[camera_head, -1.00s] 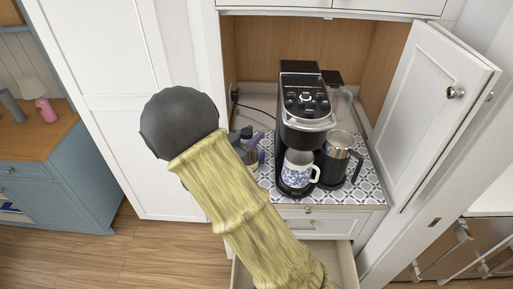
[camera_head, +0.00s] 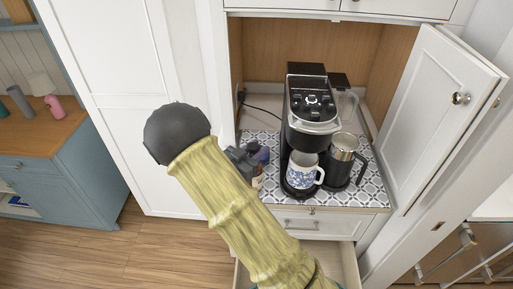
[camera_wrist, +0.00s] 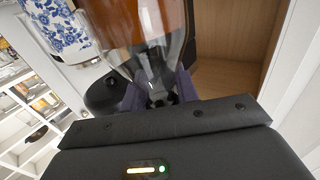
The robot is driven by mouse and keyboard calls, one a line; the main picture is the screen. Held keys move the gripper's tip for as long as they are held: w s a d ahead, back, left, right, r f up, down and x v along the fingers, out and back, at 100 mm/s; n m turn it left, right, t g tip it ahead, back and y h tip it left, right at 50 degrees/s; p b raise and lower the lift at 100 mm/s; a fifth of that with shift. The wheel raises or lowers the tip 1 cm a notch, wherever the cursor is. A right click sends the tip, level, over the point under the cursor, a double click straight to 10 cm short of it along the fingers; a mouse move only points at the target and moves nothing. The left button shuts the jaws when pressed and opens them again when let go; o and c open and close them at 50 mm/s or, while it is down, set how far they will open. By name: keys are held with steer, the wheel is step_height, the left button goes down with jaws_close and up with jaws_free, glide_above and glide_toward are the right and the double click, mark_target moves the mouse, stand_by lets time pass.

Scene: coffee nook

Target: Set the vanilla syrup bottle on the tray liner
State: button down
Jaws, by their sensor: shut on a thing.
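The syrup bottle (camera_wrist: 150,30), with amber contents and a clear lower part, is between the two purple fingers of my gripper (camera_wrist: 158,92) in the wrist view. My gripper is shut on it. In the head view my gripper (camera_head: 252,160) is mostly hidden behind my own arm, over the left front of the patterned grey-and-white tray liner (camera_head: 364,192). Only a small amber part of the bottle (camera_head: 258,182) shows there. I cannot tell whether the bottle touches the liner. No label is readable.
A black coffee machine (camera_head: 308,105) stands on the liner, holding a blue-and-white mug (camera_head: 302,174). A black and steel jug (camera_head: 342,160) stands to its right. An open cabinet door (camera_head: 430,115) is at right. A drawer (camera_head: 345,268) stands open below.

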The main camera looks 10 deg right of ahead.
steer(key=c, duration=1.5)
jaws_free()
steer(key=shift+f, duration=0.15)
steer(key=o, duration=0.4)
steer(key=shift+o, duration=0.2)
steer(key=shift+r, duration=0.3)
steer(key=b+v, duration=0.4)
steer(key=v, duration=0.8)
